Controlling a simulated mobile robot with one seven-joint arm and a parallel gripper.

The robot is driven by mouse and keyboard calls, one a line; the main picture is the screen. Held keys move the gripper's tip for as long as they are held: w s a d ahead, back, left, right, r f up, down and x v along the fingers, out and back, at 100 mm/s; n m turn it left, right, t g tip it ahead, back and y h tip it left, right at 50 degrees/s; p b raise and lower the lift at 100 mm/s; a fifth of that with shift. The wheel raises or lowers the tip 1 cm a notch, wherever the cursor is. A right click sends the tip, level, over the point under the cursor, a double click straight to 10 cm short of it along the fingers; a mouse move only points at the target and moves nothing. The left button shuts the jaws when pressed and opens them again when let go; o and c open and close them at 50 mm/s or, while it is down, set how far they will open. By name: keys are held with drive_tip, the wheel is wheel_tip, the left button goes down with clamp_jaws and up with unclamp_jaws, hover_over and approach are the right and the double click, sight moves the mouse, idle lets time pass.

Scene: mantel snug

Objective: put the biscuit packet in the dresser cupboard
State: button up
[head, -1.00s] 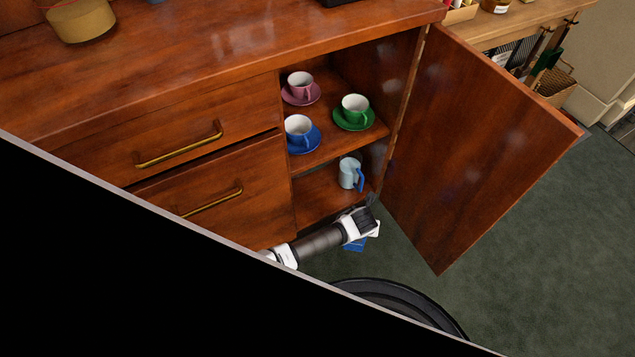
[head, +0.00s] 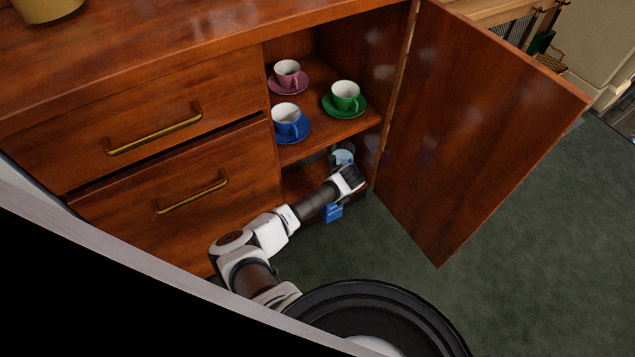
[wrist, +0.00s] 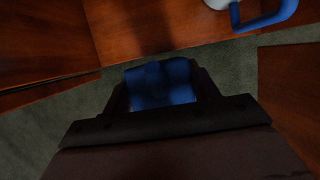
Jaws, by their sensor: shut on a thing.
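A blue biscuit packet (head: 333,212) hangs below my gripper (head: 350,180) in the head view. My gripper is shut on it at the front of the dresser cupboard's lower level. In the wrist view the blue packet (wrist: 160,83) sits between the fingers. The dresser cupboard (head: 290,152) stands open, with one shelf inside. A light blue mug (head: 342,154) stands on its lower level, partly hidden behind my gripper. The mug's blue handle (wrist: 270,18) shows at the top of the wrist view. Much of the lower level is hidden by my arm.
The cupboard door (head: 470,130) is swung wide open to the right. Pink (head: 287,74), green (head: 345,96) and blue (head: 287,120) cups on saucers occupy the upper shelf. Two brass-handled drawers (head: 155,130) are to the left. Green carpet (head: 540,240) lies clear at right.

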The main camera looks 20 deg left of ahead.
drive_tip(key=w+a+f+b, duration=0.1)
drive_tip(key=w+a+b, duration=0.1)
drive_tip(key=w+a, duration=0.2)
drive_tip(key=shift+w+a+f, duration=0.2)
drive_tip(key=shift+w+a, duration=0.2)
drive_tip(key=shift+a, duration=0.65)
drive_tip(key=shift+f, duration=0.1)
drive_tip(key=o, duration=1.1)
drive_tip(key=p+v, duration=0.2)
drive_tip(key=v, duration=0.3)
drive_tip(key=s+d, duration=0.2)
drive_tip(key=d, duration=0.1)
drive_tip(key=s+d+p, duration=0.1)
drive_tip(key=s+d, duration=0.4)
drive_tip(key=d, duration=0.1)
drive_tip(key=shift+s+d+p, duration=0.25)
drive_tip(key=shift+p, duration=0.15)
